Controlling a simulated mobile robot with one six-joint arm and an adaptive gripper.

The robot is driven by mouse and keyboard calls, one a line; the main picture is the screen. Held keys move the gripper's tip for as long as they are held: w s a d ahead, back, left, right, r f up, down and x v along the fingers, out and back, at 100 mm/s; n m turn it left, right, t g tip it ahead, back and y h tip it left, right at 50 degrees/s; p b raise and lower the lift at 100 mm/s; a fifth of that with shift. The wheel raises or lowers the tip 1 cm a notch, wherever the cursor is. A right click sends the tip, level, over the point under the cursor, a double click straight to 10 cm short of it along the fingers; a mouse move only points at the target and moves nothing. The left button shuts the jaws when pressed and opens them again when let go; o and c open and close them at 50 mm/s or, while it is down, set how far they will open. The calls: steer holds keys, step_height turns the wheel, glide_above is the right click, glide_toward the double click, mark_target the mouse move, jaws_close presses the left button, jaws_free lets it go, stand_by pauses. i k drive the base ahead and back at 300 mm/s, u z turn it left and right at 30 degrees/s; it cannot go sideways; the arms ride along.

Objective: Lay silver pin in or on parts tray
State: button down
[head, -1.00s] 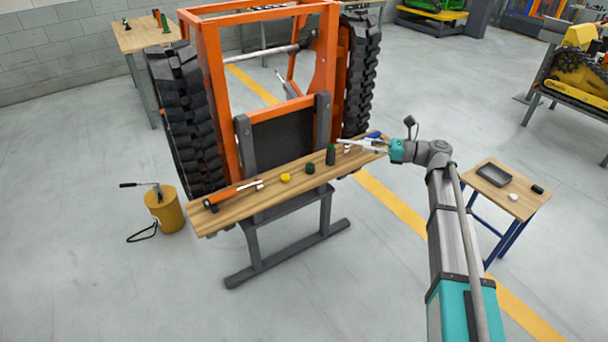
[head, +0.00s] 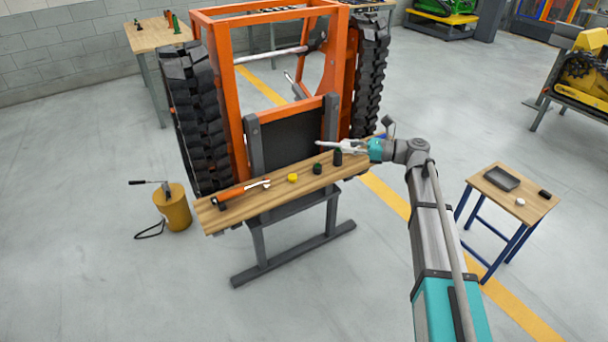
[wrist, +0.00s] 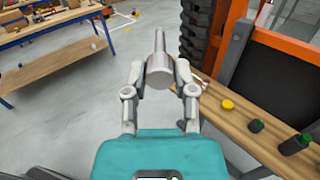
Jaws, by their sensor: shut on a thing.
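The silver pin (wrist: 159,70) is a smooth light-grey cylinder with a narrower end. In the wrist view it sits between the two fingers of my gripper (wrist: 160,80), which is shut on it, with the narrow end pointing away. In the head view my gripper (head: 352,147) is above the right part of the long wooden bench, and the pin (head: 325,144) points left from it. The parts tray (head: 501,179) is a shallow dark-grey tray on a small table at the right, well apart from my gripper.
The small blue-legged table (head: 535,204) also holds a white piece (head: 520,202) and a black block (head: 545,193). The long bench (head: 240,207) carries an orange-handled tool, a yellow piece (head: 293,178) and dark bottles. The orange tracked frame (head: 240,100) stands behind it.

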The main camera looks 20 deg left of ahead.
mark_target(500, 181)
steer(key=u, duration=0.25)
steer(key=i, duration=1)
